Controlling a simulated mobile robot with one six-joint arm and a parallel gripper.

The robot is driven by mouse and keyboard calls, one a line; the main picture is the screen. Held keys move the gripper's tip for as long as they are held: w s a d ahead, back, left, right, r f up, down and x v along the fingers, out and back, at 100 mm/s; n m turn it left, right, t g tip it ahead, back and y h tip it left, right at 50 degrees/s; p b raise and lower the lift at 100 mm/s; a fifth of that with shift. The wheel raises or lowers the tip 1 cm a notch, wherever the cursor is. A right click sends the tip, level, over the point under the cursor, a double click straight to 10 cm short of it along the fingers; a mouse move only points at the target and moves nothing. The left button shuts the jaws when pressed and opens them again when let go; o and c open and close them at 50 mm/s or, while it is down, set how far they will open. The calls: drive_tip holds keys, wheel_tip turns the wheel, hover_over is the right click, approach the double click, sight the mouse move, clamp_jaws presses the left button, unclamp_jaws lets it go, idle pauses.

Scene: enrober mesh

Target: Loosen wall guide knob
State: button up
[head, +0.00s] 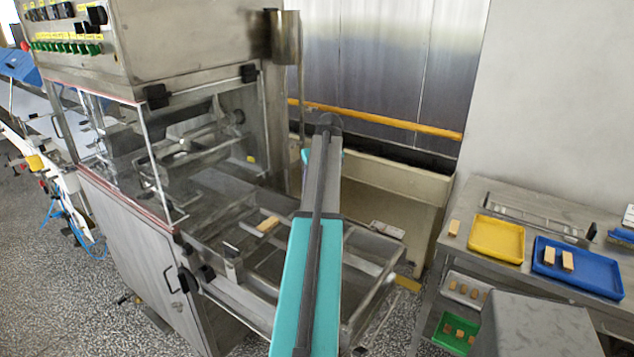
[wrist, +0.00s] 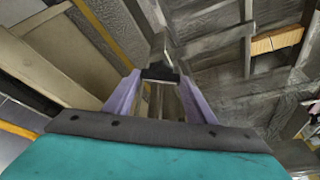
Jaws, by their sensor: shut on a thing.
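The black wall guide knob (wrist: 160,72) shows in the middle of the wrist view, at the end of a metal rail. My gripper (wrist: 160,80) has its two pale purple fingers on either side of it and is shut on it. The fingers reach forward from a dark plate with a teal body below. In the head view my teal and grey arm (head: 305,270) reaches over the machine's open frame and hides the gripper and the knob.
The enrober (head: 200,95) with clear panels stands left. A wooden-looking block (head: 268,224) lies on its frame and shows in the wrist view (wrist: 275,40). At right, a metal table holds a yellow tray (head: 497,255) and a blue tray (head: 597,283). A yellow rail (head: 390,120) runs behind.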

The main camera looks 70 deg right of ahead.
drive_tip(key=n, duration=0.1)
drive_tip(key=n+y, duration=0.1)
drive_tip(key=n, duration=0.1)
drive_tip(key=n+t+b, duration=0.1)
drive_tip(key=shift+s+d+n, duration=0.15)
drive_tip(key=shift+d+n, duration=0.1)
drive_tip(key=shift+n, duration=0.15)
drive_tip(key=shift+n+y, duration=0.5)
drive_tip(key=shift+n, duration=0.5)
drive_tip(key=o, duration=1)
drive_tip(key=shift+o, duration=0.2)
drive_tip(key=b+v, duration=0.3)
drive_tip(key=v, duration=1.1)
drive_tip(key=shift+s, duration=0.2)
drive_tip(key=shift+f, duration=0.1)
